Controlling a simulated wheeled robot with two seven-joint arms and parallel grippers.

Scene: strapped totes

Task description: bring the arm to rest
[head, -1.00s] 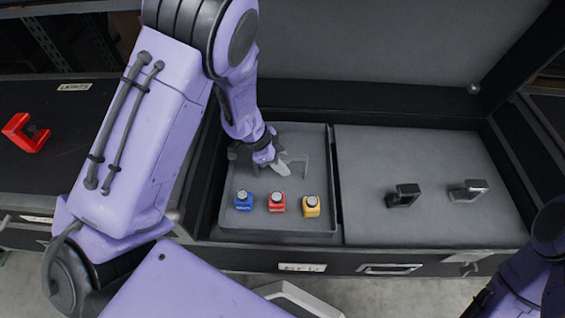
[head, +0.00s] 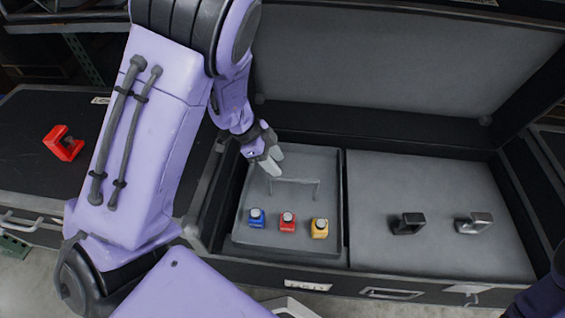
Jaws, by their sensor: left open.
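My left arm comes in from the left, and its gripper (head: 270,163) is open and empty. It hangs over the far left part of a grey tray (head: 240,228) inside an open black case. A blue block (head: 256,219), a red block (head: 287,223) and a yellow block (head: 320,228) stand in a row near the tray's front, clear of the gripper. The right gripper is out of view; only a bit of my right arm shows at the lower right.
Right of the tray, a grey panel (head: 440,185) carries a black clasp-like piece (head: 408,223) and a silver one (head: 474,223). The case's raised lid (head: 400,65) stands behind. A red clasp-like piece (head: 63,143) lies on a closed black case (head: 40,185) at the left.

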